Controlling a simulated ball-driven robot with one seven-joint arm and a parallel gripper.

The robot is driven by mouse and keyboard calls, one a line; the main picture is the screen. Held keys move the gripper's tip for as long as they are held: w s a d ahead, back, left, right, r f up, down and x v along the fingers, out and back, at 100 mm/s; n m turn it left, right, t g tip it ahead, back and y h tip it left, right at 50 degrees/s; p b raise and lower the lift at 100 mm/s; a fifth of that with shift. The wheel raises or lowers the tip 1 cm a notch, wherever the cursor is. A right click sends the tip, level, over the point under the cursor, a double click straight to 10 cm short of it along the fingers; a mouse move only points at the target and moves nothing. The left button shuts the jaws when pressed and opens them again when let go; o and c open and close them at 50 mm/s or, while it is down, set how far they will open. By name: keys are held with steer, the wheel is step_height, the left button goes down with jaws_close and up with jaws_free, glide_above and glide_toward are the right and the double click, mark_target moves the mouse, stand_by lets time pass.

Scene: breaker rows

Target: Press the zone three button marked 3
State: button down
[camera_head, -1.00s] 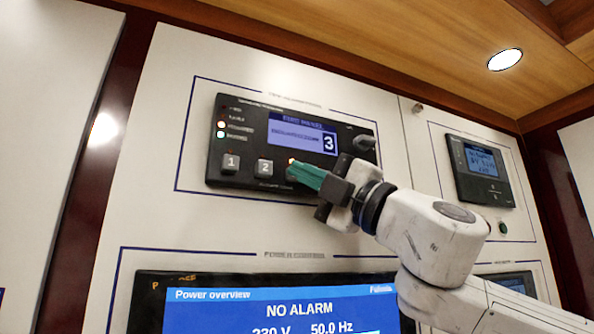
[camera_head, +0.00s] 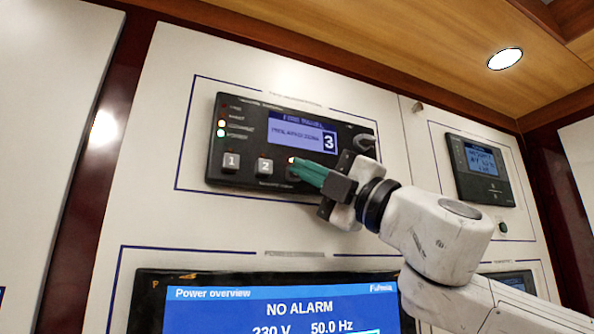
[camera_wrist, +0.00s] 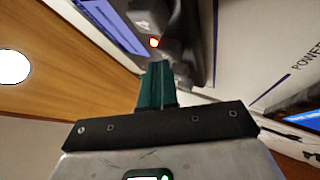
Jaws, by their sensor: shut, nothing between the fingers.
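The dark fire panel (camera_head: 222,180) is on the white wall, with button 1 (camera_head: 231,162) and button 2 (camera_head: 265,166) clear to see. Its screen (camera_head: 300,136) shows a large 3. Button 3, to the right of button 2, is mostly hidden behind my green fingertips. In the wrist view the fingers (camera_wrist: 156,72) point at the panel.
A dark knob (camera_head: 364,142) is at the panel's right end, close above my gripper. A large power overview screen (camera_head: 270,305) lies below. A smaller panel (camera_head: 480,172) is at the right, beyond my arm. The wall left of the fire panel is clear.

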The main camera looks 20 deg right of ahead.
steer(key=s+b, duration=0.1)
steer(key=s, duration=0.5)
stand_by(0.3)
stand_by(0.9)
